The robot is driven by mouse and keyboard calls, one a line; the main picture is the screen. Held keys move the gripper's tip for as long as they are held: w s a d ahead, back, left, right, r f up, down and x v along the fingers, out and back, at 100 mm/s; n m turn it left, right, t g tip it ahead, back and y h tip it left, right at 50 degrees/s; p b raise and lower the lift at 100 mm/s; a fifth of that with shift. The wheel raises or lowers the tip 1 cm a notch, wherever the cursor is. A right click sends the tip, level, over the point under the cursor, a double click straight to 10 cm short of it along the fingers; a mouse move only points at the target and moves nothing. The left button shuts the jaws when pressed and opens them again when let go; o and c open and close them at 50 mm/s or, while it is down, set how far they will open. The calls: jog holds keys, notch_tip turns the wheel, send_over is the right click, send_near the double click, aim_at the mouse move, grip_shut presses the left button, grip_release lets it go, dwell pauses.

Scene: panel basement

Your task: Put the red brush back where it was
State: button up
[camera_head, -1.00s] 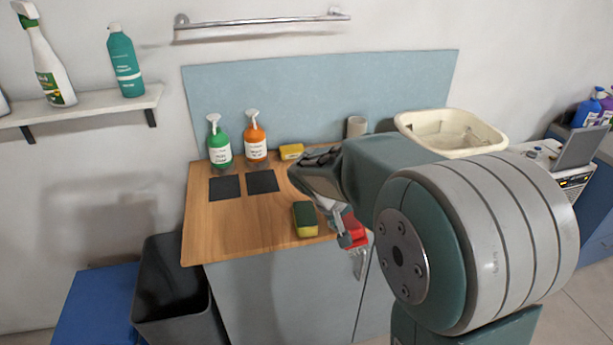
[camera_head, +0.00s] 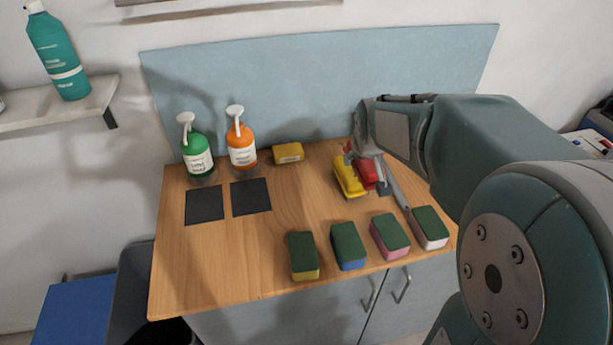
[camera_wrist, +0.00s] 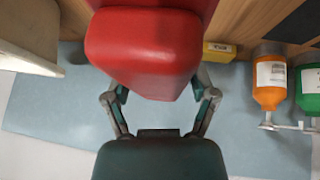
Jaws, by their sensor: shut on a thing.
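The red brush (camera_head: 367,178) is at the back right of the wooden counter, close beside a yellow brush (camera_head: 347,177). My gripper (camera_head: 372,163) is shut on the red brush from the right and behind, partly hiding it. I cannot tell whether the brush touches the counter or the yellow brush. In the wrist view the red brush (camera_wrist: 143,50) fills the top middle, between the fingers of my gripper (camera_wrist: 160,100).
Several green-topped sponges (camera_head: 348,245) line the counter's front edge. Green (camera_head: 197,155) and orange (camera_head: 241,147) soap bottles stand at the back left, near two black pads (camera_head: 251,197) and a yellow block (camera_head: 288,153). The counter's middle (camera_head: 270,230) is clear.

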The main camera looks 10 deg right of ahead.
jog(key=shift+w, duration=0.3)
jog(key=w+a+f, duration=0.5)
jog(key=a+f, duration=0.1)
jog(key=a, duration=0.1)
jog(key=w+a+f, duration=0.3)
jog(key=shift+w+a+f, duration=0.15)
jog(key=shift+w+a, duration=0.05)
jog(key=shift+w, duration=0.15)
jog(key=shift+w+a+f, duration=0.1)
jog(key=shift+a+f, duration=0.1)
jog(key=shift+f, duration=1.7)
jog(key=o, duration=1.2)
jog(key=shift+c, duration=0.2)
